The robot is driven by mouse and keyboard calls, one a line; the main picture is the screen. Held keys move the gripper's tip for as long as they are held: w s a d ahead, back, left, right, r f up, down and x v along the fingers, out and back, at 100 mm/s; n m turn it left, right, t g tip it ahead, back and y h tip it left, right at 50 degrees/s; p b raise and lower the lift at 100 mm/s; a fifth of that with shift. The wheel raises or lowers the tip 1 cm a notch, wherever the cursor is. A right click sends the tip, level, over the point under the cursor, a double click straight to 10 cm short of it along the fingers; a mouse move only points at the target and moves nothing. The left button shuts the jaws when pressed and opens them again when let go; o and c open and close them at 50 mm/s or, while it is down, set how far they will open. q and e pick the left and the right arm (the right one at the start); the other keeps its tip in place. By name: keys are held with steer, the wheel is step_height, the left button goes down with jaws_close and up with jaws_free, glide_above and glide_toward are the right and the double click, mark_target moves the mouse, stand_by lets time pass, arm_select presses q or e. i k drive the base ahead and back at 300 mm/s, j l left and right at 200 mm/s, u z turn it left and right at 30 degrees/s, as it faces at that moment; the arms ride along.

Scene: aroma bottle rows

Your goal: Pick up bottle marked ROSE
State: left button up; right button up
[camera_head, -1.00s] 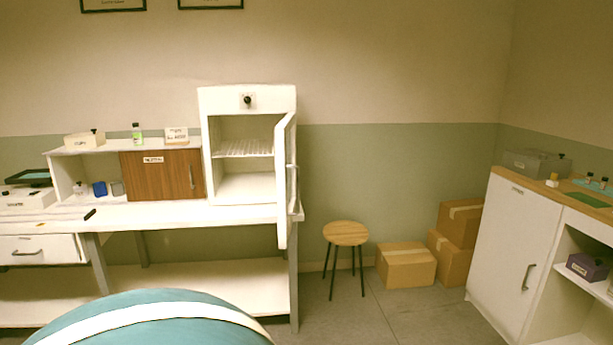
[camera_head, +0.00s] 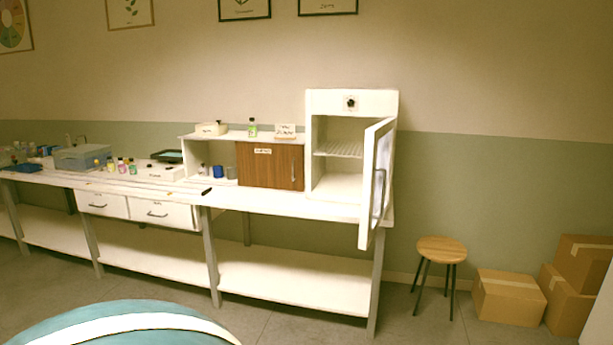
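Several small bottles (camera_head: 121,165) with coloured labels stand in a row on the left part of the long white bench. A single bottle with a green label (camera_head: 252,128) stands on top of the shelf unit. A small pale bottle (camera_head: 203,170) stands inside the unit's open left side. The labels are too small to read, so I cannot tell which bottle is marked ROSE. Neither of my grippers is in view.
A white cabinet (camera_head: 352,103) on the bench has its door (camera_head: 377,180) swung open towards me. A wooden shelf door (camera_head: 268,167) is shut. A grey-blue box (camera_head: 82,157) stands at the left. A stool (camera_head: 441,250) and cardboard boxes (camera_head: 509,297) stand at the right. Floor shows before the bench.

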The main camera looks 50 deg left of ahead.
mark_target(121, 166)
steer(key=u, duration=2.9)
steer(key=i+j+u, duration=0.15)
steer(key=i, duration=0.15)
steer(key=i+u, duration=0.45)
steer(key=i, duration=2.65)
steer(key=i+z, duration=0.2)
steer(key=i, duration=0.25)
steer(key=i+j+z, duration=0.25)
steer(key=i, duration=0.25)
steer(key=i+j+z, duration=0.2)
steer(key=i, duration=0.25)
